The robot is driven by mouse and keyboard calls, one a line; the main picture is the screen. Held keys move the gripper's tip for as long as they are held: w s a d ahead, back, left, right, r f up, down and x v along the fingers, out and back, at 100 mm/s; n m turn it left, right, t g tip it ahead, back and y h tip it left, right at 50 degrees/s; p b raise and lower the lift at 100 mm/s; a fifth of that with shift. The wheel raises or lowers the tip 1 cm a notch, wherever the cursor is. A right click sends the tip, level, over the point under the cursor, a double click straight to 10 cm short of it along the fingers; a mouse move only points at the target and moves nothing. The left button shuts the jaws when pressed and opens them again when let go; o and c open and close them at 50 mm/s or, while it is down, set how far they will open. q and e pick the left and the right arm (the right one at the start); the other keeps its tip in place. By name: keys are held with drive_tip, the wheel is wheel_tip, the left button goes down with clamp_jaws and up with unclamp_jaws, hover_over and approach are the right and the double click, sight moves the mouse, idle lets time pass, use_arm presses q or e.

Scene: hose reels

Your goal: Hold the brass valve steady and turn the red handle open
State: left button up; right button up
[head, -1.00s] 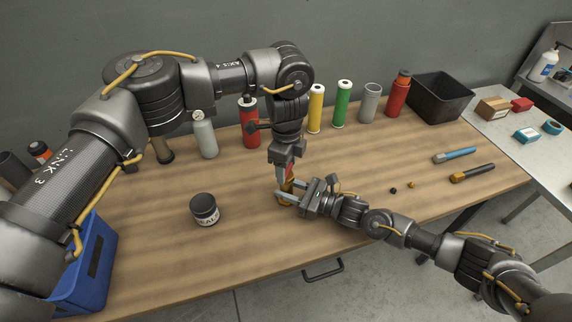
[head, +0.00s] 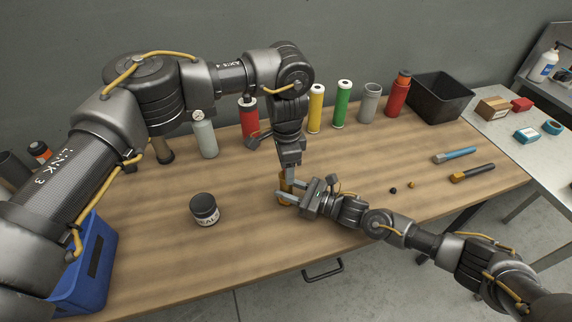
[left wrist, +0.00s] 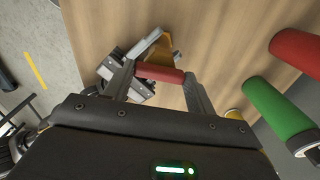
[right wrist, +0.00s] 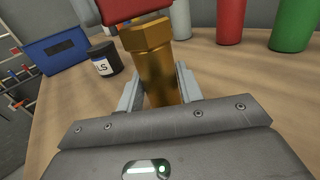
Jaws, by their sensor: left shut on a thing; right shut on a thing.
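The brass valve (head: 284,186) stands upright on the wooden table, partly hidden by my grippers in the head view. In the right wrist view the brass body (right wrist: 153,72) sits between the fingers of my right gripper (right wrist: 160,88), which is shut on it from the side. The red handle (left wrist: 160,74) is on top of the valve. My left gripper (head: 289,174) points down from above and is shut on the handle, one finger at each end in the left wrist view. In the head view its fingers hide the handle. The handle's underside (right wrist: 130,10) shows in the right wrist view.
A dark jar (head: 204,209) stands left of the valve, and a blue bin (head: 88,262) is at the table's left end. Several bottles and cylinders, including a green one (head: 342,103), line the back. A black crate (head: 441,97) is at the back right.

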idle(0.4)
use_arm(q)
drive_tip(key=o, duration=1)
wheel_tip(320, 180, up, 12)
use_arm(e)
drive_tip(key=o, duration=1.3)
